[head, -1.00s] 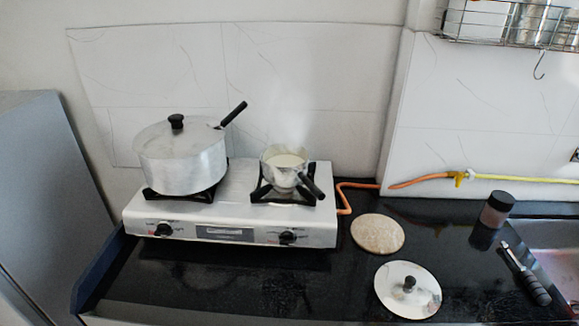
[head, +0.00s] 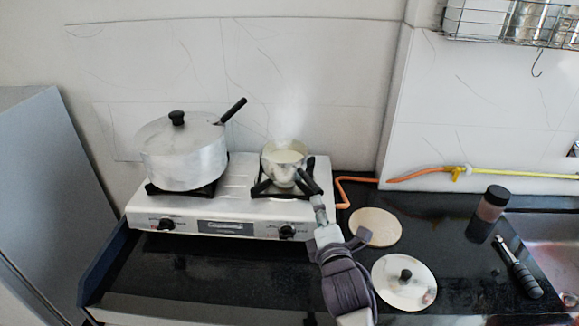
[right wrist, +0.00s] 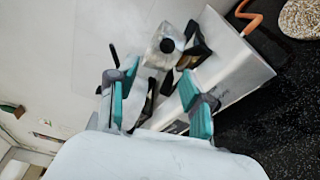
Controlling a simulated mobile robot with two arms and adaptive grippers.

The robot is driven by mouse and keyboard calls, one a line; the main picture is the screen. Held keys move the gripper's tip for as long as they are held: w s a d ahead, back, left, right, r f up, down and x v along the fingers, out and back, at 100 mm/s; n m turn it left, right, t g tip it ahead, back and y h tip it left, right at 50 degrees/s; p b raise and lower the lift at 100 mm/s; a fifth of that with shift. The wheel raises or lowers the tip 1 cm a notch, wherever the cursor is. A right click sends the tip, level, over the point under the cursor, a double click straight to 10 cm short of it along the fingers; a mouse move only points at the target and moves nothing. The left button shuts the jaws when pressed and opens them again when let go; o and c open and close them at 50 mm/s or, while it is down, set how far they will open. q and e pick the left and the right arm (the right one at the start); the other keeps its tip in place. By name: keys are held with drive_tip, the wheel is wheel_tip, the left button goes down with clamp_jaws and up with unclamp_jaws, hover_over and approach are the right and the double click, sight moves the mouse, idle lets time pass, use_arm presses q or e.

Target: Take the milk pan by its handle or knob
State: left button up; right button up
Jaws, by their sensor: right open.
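The milk pan (head: 283,157), small and silvery with pale milk in it, sits on the right burner of the white stove. Its dark handle (head: 308,182) points toward the front right. My right gripper (head: 336,222) has come up from below in the head view, close to the handle's end. It partly overlaps the handle there, and I cannot tell whether it touches. In the right wrist view its teal-padded fingers (right wrist: 154,84) stand wide apart with nothing clearly gripped. My left gripper is not in view.
A large lidded pot (head: 184,160) stands on the left burner of the stove (head: 236,206). A round mat (head: 376,226) and a lid (head: 404,292) lie to the right of my arm. A dark jar (head: 487,214) stands farther right. An orange hose (head: 345,190) runs beside the stove.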

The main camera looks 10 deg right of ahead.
sight(312, 181)
drive_tip(key=w, duration=0.4)
drive_tip(key=w+p, duration=0.1)
drive_tip(key=w, duration=0.1)
drive_tip(key=shift+w+d+f, duration=0.25)
drive_tip(key=shift+w+d, duration=0.05)
drive_tip(key=shift+w, duration=0.05)
drive_tip(key=w, duration=0.1)
drive_tip(key=w+p, duration=0.1)
drive_tip(key=w, duration=0.1)
drive_tip(key=w+d, duration=0.1)
drive_tip(key=shift+w+f+p, duration=0.2)
drive_tip(key=shift+w+p, duration=0.15)
drive_tip(key=shift+p, duration=0.05)
drive_tip(key=shift+w+f, duration=0.1)
drive_tip(key=shift+w, duration=0.2)
drive_tip(key=shift+s, duration=0.15)
drive_tip(key=shift+c, duration=0.3)
clamp_jaws()
